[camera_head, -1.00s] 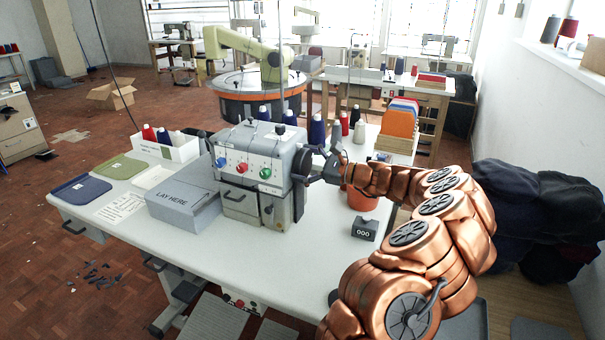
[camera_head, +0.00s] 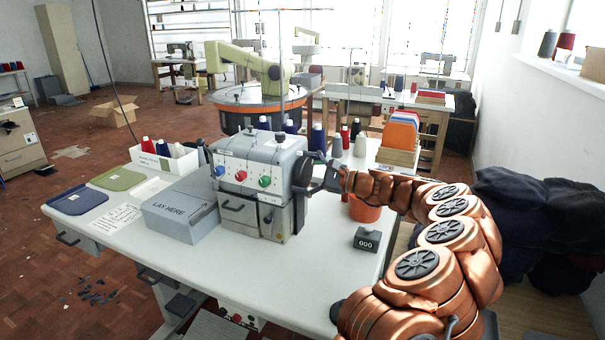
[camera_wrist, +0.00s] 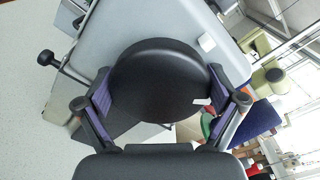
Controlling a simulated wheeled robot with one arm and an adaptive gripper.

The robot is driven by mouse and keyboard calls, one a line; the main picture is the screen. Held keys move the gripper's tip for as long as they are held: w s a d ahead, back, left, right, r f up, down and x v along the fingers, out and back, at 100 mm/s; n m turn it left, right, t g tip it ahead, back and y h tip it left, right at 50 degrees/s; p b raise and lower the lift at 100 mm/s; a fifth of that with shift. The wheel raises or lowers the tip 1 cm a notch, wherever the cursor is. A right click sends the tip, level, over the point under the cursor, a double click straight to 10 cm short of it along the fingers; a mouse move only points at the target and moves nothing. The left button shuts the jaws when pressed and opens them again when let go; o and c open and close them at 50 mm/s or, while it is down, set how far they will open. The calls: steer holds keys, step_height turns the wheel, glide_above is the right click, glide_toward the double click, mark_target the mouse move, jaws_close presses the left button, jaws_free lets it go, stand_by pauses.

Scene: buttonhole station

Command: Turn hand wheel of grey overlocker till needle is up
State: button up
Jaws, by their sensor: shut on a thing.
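The grey overlocker (camera_head: 258,181) stands on the white table, with blue, red and green dials on its front. Its black hand wheel (camera_head: 303,172) is on the right side; in the wrist view the round hand wheel (camera_wrist: 162,80) fills the middle and bears a small white mark near its right edge. My gripper (camera_head: 318,172) is at that side of the machine. In the wrist view my gripper (camera_wrist: 163,98) has its purple-padded fingers on both sides of the wheel, shut on its rim. The needle cannot be made out in either view.
A grey box marked LAY HERE (camera_head: 181,210) stands left of the machine. An orange pot (camera_head: 364,207) and a black counter reading 000 (camera_head: 367,239) stand to the right, near my arm. Thread cones (camera_head: 317,138) stand behind. The table's front strip is clear.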

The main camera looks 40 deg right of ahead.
steer(key=o, duration=0.8)
steer(key=v, duration=1.2)
steer(key=shift+a, duration=0.15)
